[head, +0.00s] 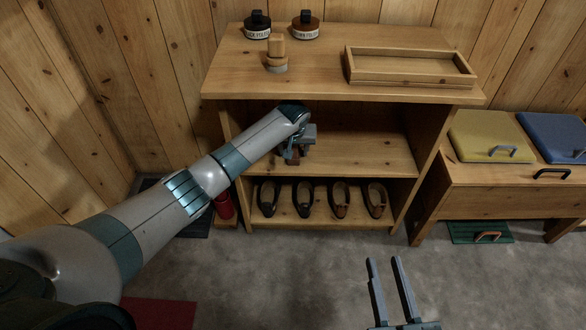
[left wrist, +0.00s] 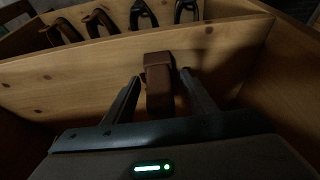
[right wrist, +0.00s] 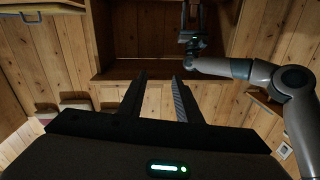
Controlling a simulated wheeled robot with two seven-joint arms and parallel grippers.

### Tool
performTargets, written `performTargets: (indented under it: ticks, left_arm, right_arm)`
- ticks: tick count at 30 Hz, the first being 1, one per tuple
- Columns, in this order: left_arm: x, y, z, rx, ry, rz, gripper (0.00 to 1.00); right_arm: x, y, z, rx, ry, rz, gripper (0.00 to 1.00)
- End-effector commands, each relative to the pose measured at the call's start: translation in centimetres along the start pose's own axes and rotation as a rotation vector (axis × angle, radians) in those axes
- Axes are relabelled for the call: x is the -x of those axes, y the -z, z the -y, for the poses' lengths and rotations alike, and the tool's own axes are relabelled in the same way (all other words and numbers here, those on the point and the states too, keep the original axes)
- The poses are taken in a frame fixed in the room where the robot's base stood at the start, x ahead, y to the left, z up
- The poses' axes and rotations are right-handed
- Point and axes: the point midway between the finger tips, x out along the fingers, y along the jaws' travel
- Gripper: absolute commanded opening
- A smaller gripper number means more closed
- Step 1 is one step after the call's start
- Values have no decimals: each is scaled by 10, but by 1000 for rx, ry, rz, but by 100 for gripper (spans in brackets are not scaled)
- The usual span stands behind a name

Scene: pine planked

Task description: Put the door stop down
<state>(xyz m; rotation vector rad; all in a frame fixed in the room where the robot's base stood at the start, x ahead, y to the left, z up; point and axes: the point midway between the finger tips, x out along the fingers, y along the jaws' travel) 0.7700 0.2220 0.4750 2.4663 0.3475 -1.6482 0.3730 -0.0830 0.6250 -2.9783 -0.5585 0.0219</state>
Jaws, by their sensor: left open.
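The door stop (left wrist: 158,82) is a brown wedge-like block. In the left wrist view it lies between the two fingers of my left gripper (left wrist: 160,85), which are apart with a gap on either side. It appears to rest on the middle shelf (head: 370,150) of the wooden shoe rack; the head view shows its brown end (head: 292,156) only partly, under my left gripper (head: 296,150). My right gripper (head: 384,262) is open and empty above the grey floor, in front of the rack.
Two polish jars (head: 257,26), a brush (head: 277,55) and a wooden tray (head: 408,78) stand on the rack top. Several shoes (head: 304,197) fill the bottom shelf. A bench with yellow (head: 487,135) and blue (head: 555,135) lids stands at right. The middle shelf's right side is clear.

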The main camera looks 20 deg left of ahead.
Motion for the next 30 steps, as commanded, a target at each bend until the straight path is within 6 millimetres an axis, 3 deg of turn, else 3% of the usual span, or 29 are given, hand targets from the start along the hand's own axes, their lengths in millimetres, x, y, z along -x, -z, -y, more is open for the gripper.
performTargets:
  ticks: [5, 21, 30]
  left_arm:
    - [12, 1, -1, 0, -1, 0, 51]
    - [41, -72, 0, -1, -2, 1, 51]
    - [54, -105, 0, 0, 0, 1, 51]
  right_arm:
    - [1, -17, -5, -6, -8, 100, 31]
    - [29, -83, -25, -44, -49, 504, 31]
    - [50, -106, -31, -64, -64, 663, 31]
